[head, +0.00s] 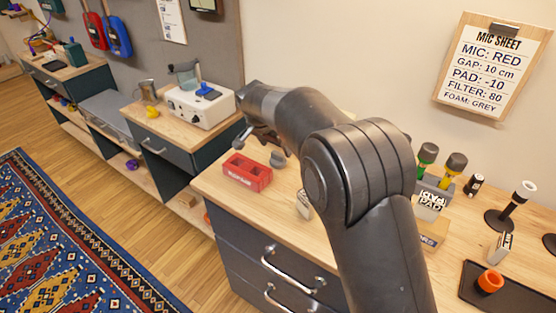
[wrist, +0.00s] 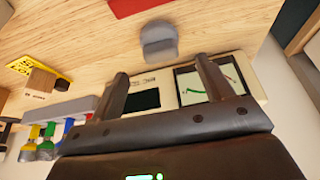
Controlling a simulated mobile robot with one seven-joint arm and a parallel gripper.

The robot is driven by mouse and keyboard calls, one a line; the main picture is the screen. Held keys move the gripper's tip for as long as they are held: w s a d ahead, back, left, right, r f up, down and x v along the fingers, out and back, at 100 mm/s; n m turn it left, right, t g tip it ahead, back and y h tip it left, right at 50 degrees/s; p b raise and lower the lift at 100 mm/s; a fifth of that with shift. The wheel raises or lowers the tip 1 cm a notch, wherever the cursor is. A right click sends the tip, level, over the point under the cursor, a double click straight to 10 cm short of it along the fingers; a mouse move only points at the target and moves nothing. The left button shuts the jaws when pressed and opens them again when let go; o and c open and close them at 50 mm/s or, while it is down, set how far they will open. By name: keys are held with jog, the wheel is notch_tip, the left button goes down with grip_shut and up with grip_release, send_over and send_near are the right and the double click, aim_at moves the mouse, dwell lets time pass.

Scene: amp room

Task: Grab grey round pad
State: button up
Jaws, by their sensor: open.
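The grey round pad (wrist: 158,42) stands on the wooden bench top near the top middle of the wrist view, close to a red box (wrist: 140,5). My gripper (wrist: 162,80) is open, with its two fingers apart and nothing between them; the pad is just beyond the fingertips, apart from them. In the head view a small grey shape (head: 278,159), seemingly the pad, shows just right of the red box (head: 247,172). My arm covers much of the bench there, and the gripper's fingers are hard to make out.
A cream device with screens (wrist: 165,92) lies beneath my fingers in the wrist view. Bare wood (wrist: 80,45) lies left of the pad.

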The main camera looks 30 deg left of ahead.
aim_at(278, 153)
jog(key=x, duration=0.5)
jog(key=shift+a+f, duration=0.1)
jog(key=shift+f, duration=0.3)
jog(key=shift+c, duration=0.4)
jog(key=c, duration=1)
jog(key=shift+o, duration=0.2)
jog(key=shift+r, duration=0.1)
